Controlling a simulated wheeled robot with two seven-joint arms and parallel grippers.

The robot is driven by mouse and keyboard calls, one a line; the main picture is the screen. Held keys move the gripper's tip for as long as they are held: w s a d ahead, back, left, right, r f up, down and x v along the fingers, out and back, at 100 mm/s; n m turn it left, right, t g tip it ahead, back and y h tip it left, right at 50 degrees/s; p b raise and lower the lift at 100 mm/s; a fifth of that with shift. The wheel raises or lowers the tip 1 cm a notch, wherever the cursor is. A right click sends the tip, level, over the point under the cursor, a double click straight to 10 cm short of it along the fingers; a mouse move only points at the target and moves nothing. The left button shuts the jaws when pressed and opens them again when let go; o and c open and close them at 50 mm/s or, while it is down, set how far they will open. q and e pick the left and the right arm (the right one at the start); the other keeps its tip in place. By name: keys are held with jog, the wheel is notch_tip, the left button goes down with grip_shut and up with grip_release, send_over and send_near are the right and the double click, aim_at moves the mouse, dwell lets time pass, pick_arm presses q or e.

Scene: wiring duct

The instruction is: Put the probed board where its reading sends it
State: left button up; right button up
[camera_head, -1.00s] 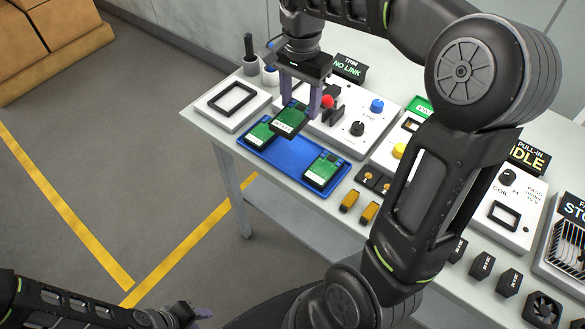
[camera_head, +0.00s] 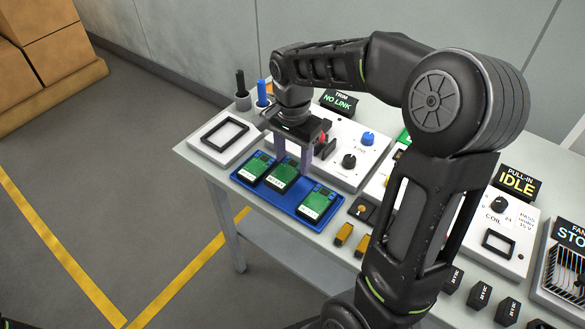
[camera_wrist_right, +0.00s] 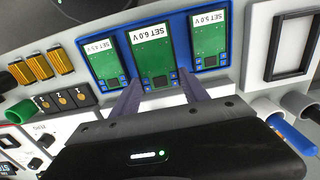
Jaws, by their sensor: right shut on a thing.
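A blue tray (camera_head: 249,189) on the table holds three green boards with white labels. My right gripper (camera_head: 292,166) is shut on the middle board (camera_head: 282,177), whose label reads SET 6.0 V in the right wrist view (camera_wrist_right: 153,52). That board lies level in the tray's middle place or just above it; contact with the floor is hard to tell. The left board (camera_head: 257,168) and right board (camera_head: 318,204) lie apart on either side. The fingers (camera_wrist_right: 158,98) show at the held board's near end. My left gripper is out of view.
A white block with an empty black frame (camera_head: 223,136) stands left of the tray. Behind the tray is the trim station, its sign (camera_head: 339,101) reading NO LINK. A pull-in sign (camera_head: 518,184) reads IDLE.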

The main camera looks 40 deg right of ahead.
aim_at(293, 163)
jog(key=shift+f, duration=0.1)
jog(key=shift+f, duration=1.75)
jog(key=shift+f, duration=0.15)
jog(key=o, duration=1.2)
jog(key=shift+o, duration=0.2)
notch_tip(293, 163, up, 12)
jog(key=shift+r, duration=0.15)
